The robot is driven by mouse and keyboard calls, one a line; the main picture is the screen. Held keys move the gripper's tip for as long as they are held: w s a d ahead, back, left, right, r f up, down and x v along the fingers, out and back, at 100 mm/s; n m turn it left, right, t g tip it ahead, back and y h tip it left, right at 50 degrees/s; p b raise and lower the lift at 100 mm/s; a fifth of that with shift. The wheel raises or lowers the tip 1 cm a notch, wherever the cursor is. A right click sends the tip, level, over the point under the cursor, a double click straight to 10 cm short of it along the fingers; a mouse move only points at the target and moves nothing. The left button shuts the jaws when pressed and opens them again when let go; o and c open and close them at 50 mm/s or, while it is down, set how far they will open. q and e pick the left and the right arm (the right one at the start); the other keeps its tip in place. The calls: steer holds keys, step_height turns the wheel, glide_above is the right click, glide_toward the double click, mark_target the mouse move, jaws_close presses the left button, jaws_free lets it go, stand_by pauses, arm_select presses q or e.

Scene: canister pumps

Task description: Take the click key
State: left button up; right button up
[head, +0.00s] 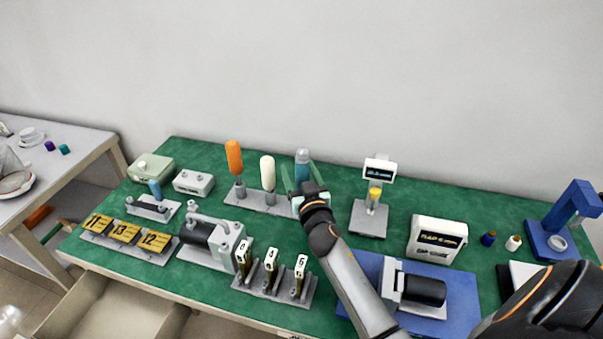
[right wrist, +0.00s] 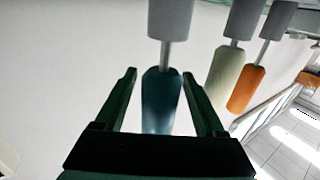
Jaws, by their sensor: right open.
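Three upright tools with thick handles stand in a grey rack (head: 277,207) on the green bench: an orange one (head: 234,158), a cream one (head: 267,172) and a teal one (head: 302,158) with a grey top. No label shows which is the click key. My right gripper (head: 302,180) is at the teal tool, its jaws open on both sides of the handle. In the right wrist view the teal handle (right wrist: 161,105) is between the two open fingers (right wrist: 160,74), with gaps on both sides. My left gripper is not in view.
The cream (right wrist: 224,75) and orange (right wrist: 246,90) handles stand close beside the teal one. A small display stand (head: 380,170) is to the right. In front are a grey pump (head: 212,238) and a rack of numbered tags (head: 272,282). My right forearm crosses above the bench.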

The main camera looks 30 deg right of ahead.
jaws_close()
stand_by(0.5)
